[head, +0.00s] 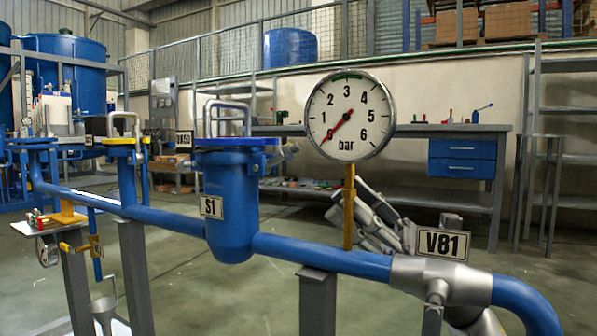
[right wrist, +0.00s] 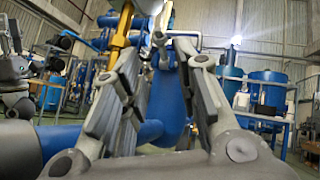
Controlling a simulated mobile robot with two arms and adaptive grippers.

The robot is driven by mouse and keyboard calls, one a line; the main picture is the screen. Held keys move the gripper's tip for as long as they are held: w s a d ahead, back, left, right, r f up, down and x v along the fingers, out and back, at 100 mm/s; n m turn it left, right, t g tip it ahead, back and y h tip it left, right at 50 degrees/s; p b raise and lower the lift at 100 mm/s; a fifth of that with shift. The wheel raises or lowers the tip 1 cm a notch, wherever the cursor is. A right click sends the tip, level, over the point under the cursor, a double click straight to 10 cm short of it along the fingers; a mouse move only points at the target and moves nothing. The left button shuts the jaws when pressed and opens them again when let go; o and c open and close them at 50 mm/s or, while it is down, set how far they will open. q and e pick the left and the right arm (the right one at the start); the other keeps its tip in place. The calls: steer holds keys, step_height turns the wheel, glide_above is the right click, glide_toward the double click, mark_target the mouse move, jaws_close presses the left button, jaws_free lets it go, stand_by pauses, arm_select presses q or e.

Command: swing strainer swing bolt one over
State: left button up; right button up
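The blue strainer (head: 231,215), labelled S1, stands upright in the blue pipeline in the head view. Its lid (head: 236,142) with a metal handle (head: 227,104) lies flat on top. A small grey piece (head: 288,151) sticks out at the lid's right edge; it may be a swing bolt, but I cannot tell. My right gripper (head: 357,212) is behind the pipe and gauge stem, right of the strainer and below its lid. In the right wrist view its two fingers (right wrist: 158,62) are spread, with blue metal beyond and nothing held. My left gripper is not in view.
A second strainer (head: 124,170) stands left. A workbench (head: 440,185) is behind, across open floor.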

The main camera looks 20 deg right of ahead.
mark_target(296, 155)
steer(key=shift+g, duration=0.3)
steer(key=p+x, duration=0.1)
steer(key=x, duration=0.4)
steer(key=shift+r, duration=0.25)
steer(key=p+x, duration=0.3)
steer(key=shift+d, duration=0.1)
steer(key=shift+p+x, duration=0.95)
steer(key=shift+x, duration=0.2)
steer(key=shift+f, duration=0.2)
